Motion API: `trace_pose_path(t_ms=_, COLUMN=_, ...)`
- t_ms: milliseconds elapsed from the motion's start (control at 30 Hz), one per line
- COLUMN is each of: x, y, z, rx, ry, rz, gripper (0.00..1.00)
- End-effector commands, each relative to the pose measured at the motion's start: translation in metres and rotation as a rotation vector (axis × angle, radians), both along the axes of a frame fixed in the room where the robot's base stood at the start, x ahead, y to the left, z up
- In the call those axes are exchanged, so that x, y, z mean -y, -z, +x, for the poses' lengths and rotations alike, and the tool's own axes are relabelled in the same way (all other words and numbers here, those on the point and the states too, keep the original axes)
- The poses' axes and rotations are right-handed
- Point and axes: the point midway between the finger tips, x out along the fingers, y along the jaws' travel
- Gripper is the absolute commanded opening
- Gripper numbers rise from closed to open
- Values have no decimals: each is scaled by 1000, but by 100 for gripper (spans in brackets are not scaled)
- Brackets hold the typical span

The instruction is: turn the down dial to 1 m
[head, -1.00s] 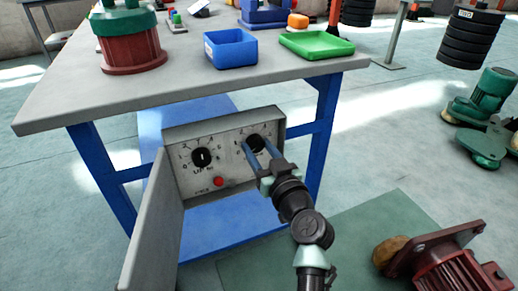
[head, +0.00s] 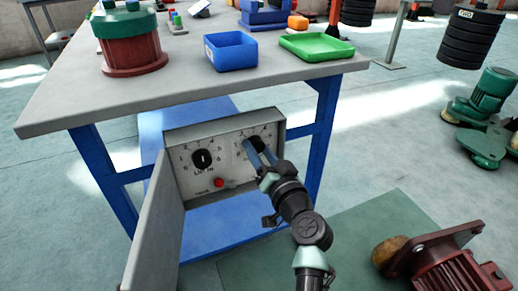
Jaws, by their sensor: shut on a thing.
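The grey control box (head: 215,197) has two dials on its face, under the front of the table. The left dial (head: 203,159) has a black knob with a white mark pointing about straight up, with lettering below that is too small to read surely. My gripper (head: 259,145) reaches in from the lower right, and its blue fingers are shut on the knob of the right dial (head: 250,139). The fingers hide most of that knob, its pointer and its label, so I cannot tell its setting. A red button (head: 218,183) sits low between the dials.
The box's open door (head: 154,228) sticks out toward me at the left. The tabletop (head: 180,95) overhangs above, with a blue bin (head: 231,58) and a green tray (head: 316,52). A red motor (head: 450,262) lies at the lower right.

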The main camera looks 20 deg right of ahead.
Motion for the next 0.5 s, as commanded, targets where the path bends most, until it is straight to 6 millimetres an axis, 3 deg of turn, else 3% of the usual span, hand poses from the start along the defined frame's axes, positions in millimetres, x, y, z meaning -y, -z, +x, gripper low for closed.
trace_pose_path(t_ms=500, x=0, y=1, z=-1, rx=-10, ry=0, rz=221, gripper=0)
